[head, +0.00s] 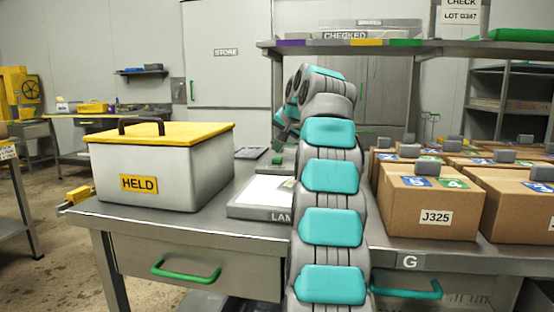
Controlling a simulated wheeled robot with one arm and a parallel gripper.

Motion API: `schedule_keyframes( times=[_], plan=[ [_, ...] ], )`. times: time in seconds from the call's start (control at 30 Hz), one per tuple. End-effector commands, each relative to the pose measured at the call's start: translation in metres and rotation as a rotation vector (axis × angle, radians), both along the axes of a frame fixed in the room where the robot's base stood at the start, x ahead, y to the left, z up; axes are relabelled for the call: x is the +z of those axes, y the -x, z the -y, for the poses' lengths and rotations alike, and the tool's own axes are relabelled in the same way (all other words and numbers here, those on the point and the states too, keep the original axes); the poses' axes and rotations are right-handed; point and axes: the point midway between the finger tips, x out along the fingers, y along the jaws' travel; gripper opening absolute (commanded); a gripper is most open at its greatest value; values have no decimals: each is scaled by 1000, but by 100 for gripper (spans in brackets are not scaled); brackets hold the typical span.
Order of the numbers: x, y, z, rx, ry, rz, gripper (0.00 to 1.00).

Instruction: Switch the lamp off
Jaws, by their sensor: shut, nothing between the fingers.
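A flat grey unit with a bright white top, the lamp (262,192), lies on the metal table; its front label reads "LAM" before my arm covers the rest. The right side of the lamp and any switch there are hidden by my arm. My gripper (279,146) is small and partly hidden behind my arm, beyond the lamp's far edge. It is shut and empty, pointing down to the left. I cannot tell if it touches anything.
A white box with a yellow lid (165,165), labelled "HELD", stands left of the lamp. Several cardboard boxes (430,205) stand to the right. Flat grey items (250,152) lie behind the lamp. A shelf (400,45) spans above the table's back right.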

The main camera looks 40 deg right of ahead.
Motion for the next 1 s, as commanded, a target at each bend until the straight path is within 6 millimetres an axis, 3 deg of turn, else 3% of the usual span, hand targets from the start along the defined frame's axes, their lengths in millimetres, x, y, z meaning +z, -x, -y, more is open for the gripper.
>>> schedule_keyframes(
  times=[1.0],
  plan=[
    [-13, 0, 0, 1, -1, -2, 0]
  ],
)
